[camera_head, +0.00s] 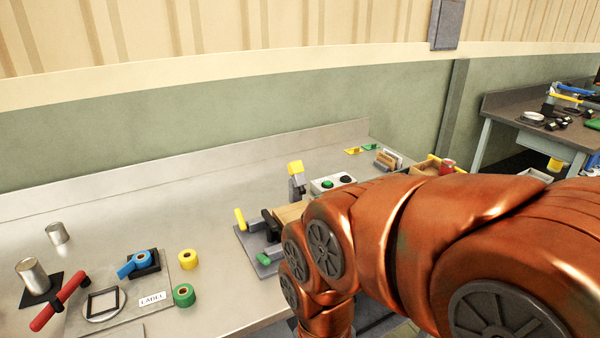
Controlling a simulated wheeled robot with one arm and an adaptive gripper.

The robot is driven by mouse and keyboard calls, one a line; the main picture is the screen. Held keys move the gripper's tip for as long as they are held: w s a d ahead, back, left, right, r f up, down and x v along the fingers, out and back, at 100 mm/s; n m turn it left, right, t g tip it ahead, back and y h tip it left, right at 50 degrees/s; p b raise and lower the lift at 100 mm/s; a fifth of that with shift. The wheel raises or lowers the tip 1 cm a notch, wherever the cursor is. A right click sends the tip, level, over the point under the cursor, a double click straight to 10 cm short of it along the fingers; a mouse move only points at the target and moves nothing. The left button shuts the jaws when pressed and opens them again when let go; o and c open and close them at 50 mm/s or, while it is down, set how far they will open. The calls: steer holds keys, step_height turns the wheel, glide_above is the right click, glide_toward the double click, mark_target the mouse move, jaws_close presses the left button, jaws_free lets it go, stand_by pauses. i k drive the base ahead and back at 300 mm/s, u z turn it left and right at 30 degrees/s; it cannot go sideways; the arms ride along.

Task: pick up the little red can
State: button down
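A small red, can-like object (447,166) shows just above my arm, at the right end of the metal bench, by a wooden box. Its lower part is hidden, and it is too small to be sure that it is the little red can. My copper-coloured arm crosses the right half of the view and bends down at the bottom centre. My gripper is out of view, so its opening and contents do not show.
The metal bench (130,215) holds silver cans (57,233), a red-handled tool (60,300), tape rolls (187,259), a clamp fixture (262,242) and a button box (333,183). A dark-topped table (505,103) stands at the right. The bench's back left is clear.

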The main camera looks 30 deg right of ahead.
mark_target(448, 166)
steer(key=z, duration=1.45)
